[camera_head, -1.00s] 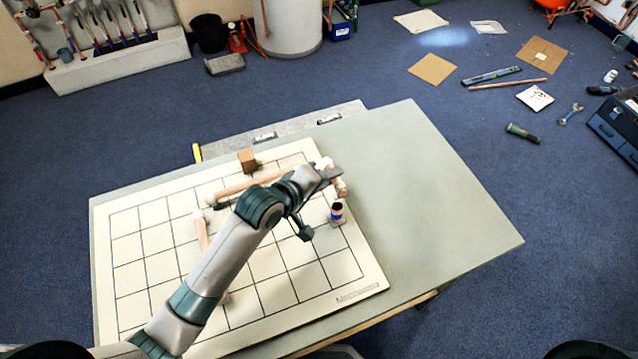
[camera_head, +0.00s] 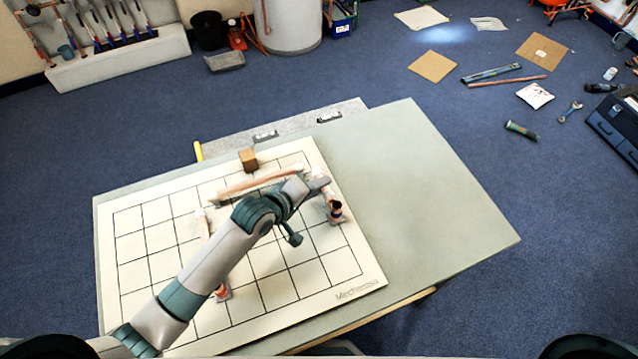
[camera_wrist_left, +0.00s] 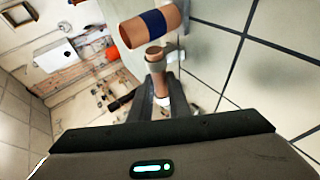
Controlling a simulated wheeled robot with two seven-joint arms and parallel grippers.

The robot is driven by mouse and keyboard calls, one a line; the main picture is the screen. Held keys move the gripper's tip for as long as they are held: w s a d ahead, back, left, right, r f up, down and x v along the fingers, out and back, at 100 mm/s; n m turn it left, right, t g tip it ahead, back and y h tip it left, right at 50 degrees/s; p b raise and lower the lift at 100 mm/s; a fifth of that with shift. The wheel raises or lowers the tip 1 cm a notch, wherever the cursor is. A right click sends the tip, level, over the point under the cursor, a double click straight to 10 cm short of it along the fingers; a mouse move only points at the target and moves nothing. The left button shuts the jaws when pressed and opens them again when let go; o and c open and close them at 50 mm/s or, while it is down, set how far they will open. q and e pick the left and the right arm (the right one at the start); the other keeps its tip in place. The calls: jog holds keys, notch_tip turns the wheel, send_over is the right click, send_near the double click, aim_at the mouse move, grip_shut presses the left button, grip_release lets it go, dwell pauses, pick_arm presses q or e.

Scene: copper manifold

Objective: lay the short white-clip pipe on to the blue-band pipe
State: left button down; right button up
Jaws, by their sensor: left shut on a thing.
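My left gripper (camera_wrist_left: 155,95) is shut on a short copper pipe with a white ring (camera_wrist_left: 163,101), the short white-clip pipe. In the left wrist view the pipe's copper end (camera_wrist_left: 155,57) sticks out past the fingers. The blue-band pipe (camera_wrist_left: 130,34) is just beyond that end, its dark blue band in plain view; I cannot tell whether the two touch. In the head view my left gripper (camera_head: 317,187) is over the right part of the board, partly hiding the pipes. The blue-band pipe (camera_head: 336,211) is just below it there. My right gripper is not in view.
The gridded white board (camera_head: 355,272) lies on the grey-green table (camera_head: 440,200). A long copper pipe (camera_head: 250,184) lies across its back part, with a brown block (camera_head: 248,160) behind. Another pipe (camera_head: 204,229) runs along the left. The table's right side is clear.

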pick_arm(q)
jog(key=shift+f, duration=0.25)
jog(key=c, duration=1.9)
grip_release()
jog(key=shift+c, duration=0.2)
jog(key=shift+r, duration=0.1)
jog(key=shift+r, duration=0.1)
jog(key=shift+s+a, duration=0.2)
jog(key=b+v, duration=0.2)
jog(key=v, duration=0.9)
jog(key=shift+r, duration=0.25)
jog(key=shift+s+a, duration=0.1)
